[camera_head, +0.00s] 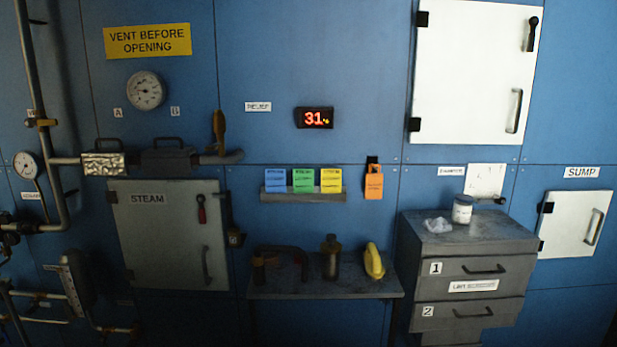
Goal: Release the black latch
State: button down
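The black latch (532,33) is a dark handle with a rounded top end. It is mounted near the upper right corner of a large white door (460,75) at the upper right of the head view. The latch points roughly straight down. The white door looks shut, with a long vertical pull handle (514,111) below the latch and black hinges on its left side. My gripper is not in view.
A grey drawer cabinet (470,240) with a white jar (462,209) on top stands below the door. A bench (290,285) holds a yellow object (374,261). The grey STEAM door (165,240) has a red latch (201,208). Pipes (57,190) run at left.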

aim_at(533, 21)
jog(key=z, duration=1.05)
jog(key=i, duration=0.45)
jog(key=z, duration=0.05)
